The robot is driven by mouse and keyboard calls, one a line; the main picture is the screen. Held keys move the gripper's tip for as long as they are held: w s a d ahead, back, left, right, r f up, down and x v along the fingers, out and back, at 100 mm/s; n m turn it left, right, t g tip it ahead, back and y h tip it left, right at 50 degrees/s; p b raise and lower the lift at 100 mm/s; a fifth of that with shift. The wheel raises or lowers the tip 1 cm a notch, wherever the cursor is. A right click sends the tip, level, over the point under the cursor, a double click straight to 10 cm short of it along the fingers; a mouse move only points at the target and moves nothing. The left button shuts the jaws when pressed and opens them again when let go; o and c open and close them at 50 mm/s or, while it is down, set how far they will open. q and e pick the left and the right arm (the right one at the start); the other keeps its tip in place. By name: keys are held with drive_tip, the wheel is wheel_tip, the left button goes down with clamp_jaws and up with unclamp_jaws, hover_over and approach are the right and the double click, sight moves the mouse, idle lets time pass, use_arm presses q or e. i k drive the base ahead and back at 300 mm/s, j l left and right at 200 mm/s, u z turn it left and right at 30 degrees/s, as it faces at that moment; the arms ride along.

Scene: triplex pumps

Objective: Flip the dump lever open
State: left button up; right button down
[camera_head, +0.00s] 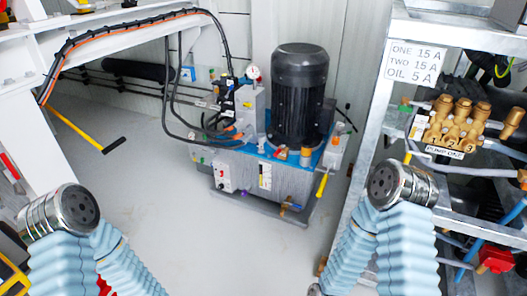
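I cannot tell for sure which part is the dump lever. A yellow lever (322,184) hangs down at a slant on the right side of the hydraulic power unit (268,180). A smaller yellow handle (407,157) shows beside the brass pump (455,122) labelled as a pump on the right-hand frame. No label that reads "dump" is legible. Both my arms show at the bottom as blue-sleeved links with bent metal joints. Neither gripper shows; both arms run out of the lower edge, well apart from the levers.
The power unit with its black motor (299,85) stands on the grey floor (200,240). A yellow bar with a black end (88,131) is at left. A white frame (25,130) bounds the left, a metal rack (370,120) the right. Hoses (170,90) hang between.

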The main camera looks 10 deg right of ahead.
sight(279, 150)
drive_tip(key=i+j, duration=0.3)
drive_tip(key=i, duration=0.15)
drive_tip(key=i+j+u, duration=0.1)
drive_tip(key=i+j, duration=0.15)
drive_tip(key=i, duration=0.2)
drive_tip(key=i+j, duration=0.25)
drive_tip(key=i, duration=0.25)
drive_tip(key=i+j, duration=0.25)
drive_tip(key=i, duration=0.2)
drive_tip(key=u, duration=0.05)
